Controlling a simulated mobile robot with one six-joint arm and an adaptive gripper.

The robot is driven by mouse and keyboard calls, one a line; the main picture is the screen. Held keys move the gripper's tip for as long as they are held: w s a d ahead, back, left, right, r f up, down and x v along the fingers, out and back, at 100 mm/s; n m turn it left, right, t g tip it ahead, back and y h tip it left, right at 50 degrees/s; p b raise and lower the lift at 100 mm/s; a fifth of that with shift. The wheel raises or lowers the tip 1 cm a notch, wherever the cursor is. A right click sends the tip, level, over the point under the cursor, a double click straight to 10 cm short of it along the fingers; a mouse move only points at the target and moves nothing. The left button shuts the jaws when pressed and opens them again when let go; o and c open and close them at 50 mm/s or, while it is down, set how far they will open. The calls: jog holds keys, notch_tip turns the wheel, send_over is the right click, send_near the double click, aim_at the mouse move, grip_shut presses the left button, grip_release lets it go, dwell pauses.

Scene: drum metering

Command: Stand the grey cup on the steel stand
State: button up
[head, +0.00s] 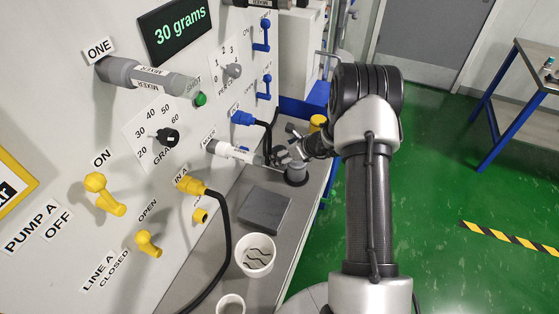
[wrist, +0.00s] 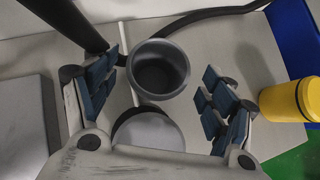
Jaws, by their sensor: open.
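The grey cup (wrist: 160,68) is upright and empty in the wrist view, with its mouth facing the camera. My gripper (wrist: 164,75) is open, with one blue-padded finger on each side of the cup and gaps between. A pale round disc with a dark rim (wrist: 148,132) shows beside the cup, partly hidden by my gripper; I cannot tell whether they touch. In the head view my gripper (head: 297,153) is over the counter at the cup (head: 296,176), covering part of it. A flat grey square block (head: 265,210), which looks like the steel stand, is bare, nearer the camera.
A white cup with wavy marks (head: 258,252) and another white cup (head: 230,304) stand nearer the camera. A white nozzle (head: 232,151) juts from the panel close to my gripper. A black cable (head: 226,240) runs along the panel. A yellow container (wrist: 291,99) stands at the right.

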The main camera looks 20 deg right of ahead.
jog(key=x, duration=0.3)
jog(key=shift+a+f, duration=0.1)
jog(key=shift+a, duration=0.05)
jog(key=shift+c, duration=0.2)
jog(key=c, duration=1.2)
